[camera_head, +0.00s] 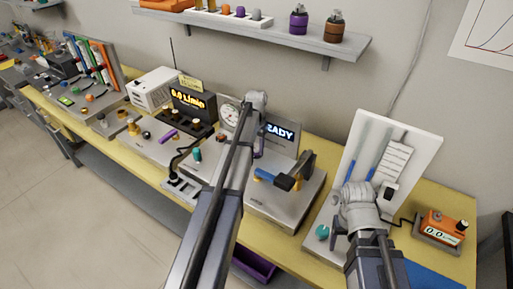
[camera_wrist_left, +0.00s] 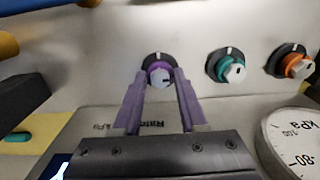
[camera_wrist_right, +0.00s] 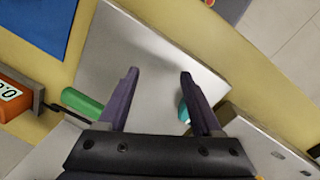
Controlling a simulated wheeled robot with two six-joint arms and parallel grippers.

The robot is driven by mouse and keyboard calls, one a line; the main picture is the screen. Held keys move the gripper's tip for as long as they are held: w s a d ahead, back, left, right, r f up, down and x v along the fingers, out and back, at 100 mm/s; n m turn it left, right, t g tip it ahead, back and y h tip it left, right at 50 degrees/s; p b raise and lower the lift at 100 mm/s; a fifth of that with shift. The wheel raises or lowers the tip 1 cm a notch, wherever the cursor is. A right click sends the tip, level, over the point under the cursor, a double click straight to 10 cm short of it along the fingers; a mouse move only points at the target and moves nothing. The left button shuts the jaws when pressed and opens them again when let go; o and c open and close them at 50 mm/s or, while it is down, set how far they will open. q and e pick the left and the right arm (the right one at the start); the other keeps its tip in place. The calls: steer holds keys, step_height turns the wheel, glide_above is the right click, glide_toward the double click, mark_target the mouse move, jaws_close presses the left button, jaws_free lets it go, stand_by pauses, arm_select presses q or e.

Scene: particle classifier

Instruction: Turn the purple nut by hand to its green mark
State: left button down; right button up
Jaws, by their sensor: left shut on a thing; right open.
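The purple nut (camera_wrist_left: 160,67) with a pale centre sits on a black dial on a light grey panel in the left wrist view. My left gripper (camera_wrist_left: 161,76) is shut on the nut, one purple finger on each side. I cannot make out a green mark on its dial. In the head view my left arm hides the nut and the gripper. My right gripper (camera_wrist_right: 158,74) is open and empty above a pale panel. A teal knob (camera_wrist_right: 184,112) shows beside its right finger.
On the nut's panel, a teal nut (camera_wrist_left: 226,66) and an orange nut (camera_wrist_left: 296,64) stand to the right. A kPa gauge (camera_wrist_left: 297,145) is at lower right. In the right wrist view lie a green cylinder (camera_wrist_right: 83,104) and an orange meter (camera_wrist_right: 14,96).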

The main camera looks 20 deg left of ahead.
mark_target(256, 149)
stand_by(0.3)
arm_select(q)
steer(key=shift+c, duration=2.2)
jaws_free()
steer(key=shift+r, duration=0.15)
arm_select(e)
steer(key=shift+r, duration=0.15)
arm_select(q)
step_height(256, 149, up, 8)
steer(key=p, duration=0.8)
steer(key=shift+f, duration=0.2)
arm_select(e)
step_height(256, 149, up, 8)
steer(key=shift+f, duration=0.2)
arm_select(q)
steer(key=shift+s+f, duration=0.1)
arm_select(e)
steer(key=shift+s, duration=0.1)
